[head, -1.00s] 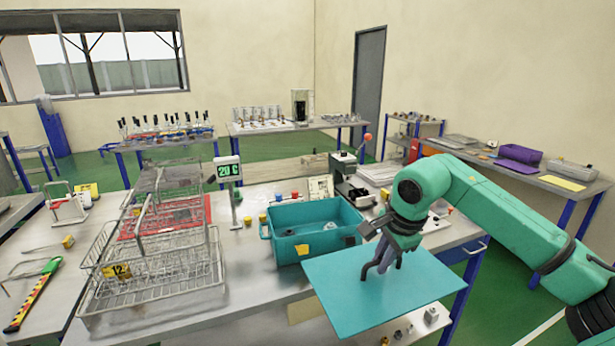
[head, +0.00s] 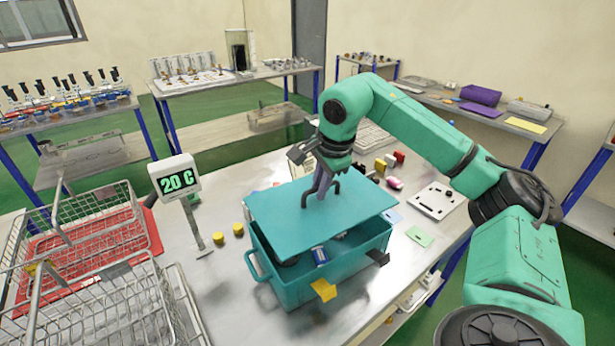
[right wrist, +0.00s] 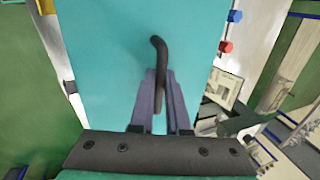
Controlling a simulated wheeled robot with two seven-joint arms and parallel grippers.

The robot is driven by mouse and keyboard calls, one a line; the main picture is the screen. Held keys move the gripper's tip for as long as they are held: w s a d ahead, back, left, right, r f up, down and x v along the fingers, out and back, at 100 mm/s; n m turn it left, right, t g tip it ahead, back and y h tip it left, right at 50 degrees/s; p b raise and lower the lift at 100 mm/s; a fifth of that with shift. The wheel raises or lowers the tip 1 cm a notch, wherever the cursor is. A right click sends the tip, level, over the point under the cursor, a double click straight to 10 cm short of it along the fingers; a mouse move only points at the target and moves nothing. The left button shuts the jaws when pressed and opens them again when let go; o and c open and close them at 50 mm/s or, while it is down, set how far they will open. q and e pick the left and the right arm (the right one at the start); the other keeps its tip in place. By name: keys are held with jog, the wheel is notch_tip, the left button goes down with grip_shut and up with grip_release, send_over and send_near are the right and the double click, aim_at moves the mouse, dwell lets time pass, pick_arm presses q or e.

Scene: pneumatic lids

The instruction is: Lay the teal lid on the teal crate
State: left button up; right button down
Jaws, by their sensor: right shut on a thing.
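The teal lid (head: 345,215) hangs over the back part of the teal crate (head: 318,284) in the head view. Its front edge leaves the front of the crate's inside in view, and it looks a little above the rim; I cannot tell whether it touches. My right gripper (head: 321,190) is shut on the dark handle of the lid. The right wrist view shows the lid (right wrist: 130,60) below the fingers (right wrist: 160,95), with the dark bent handle between them. A blue-and-white item and dark things lie inside the crate. My left gripper is not in view.
A display reading 20 C (head: 173,176) stands left of the crate, with yellow pieces (head: 237,230) beside it. Wire baskets (head: 85,250) fill the left. A yellow tag (head: 323,290) is on the crate's front. A white plate (head: 438,200) and small cards lie to the right.

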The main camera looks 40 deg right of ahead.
aim_at(322, 206)
jog(key=shift+s+r, duration=0.3)
jog(key=shift+s, duration=0.45)
jog(key=shift+a, duration=0.1)
jog(key=b+x, duration=0.1)
jog(key=x, duration=0.2)
jog(key=shift+w+a, duration=0.15)
jog(key=f+b, duration=0.2)
jog(key=f, duration=0.1)
jog(key=shift+s+b, duration=0.2)
jog(key=shift+b, duration=0.2)
jog(key=shift+w+f+b, duration=0.1)
jog(key=shift+f+b, duration=0.25)
jog(key=shift+f, duration=0.15)
pick_arm(q)
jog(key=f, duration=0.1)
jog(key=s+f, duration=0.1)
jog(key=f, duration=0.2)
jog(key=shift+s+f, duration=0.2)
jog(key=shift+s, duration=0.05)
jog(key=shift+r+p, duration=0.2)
jog(key=shift+p, duration=0.1)
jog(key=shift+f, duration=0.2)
pick_arm(e)
jog(key=shift+f, duration=0.3)
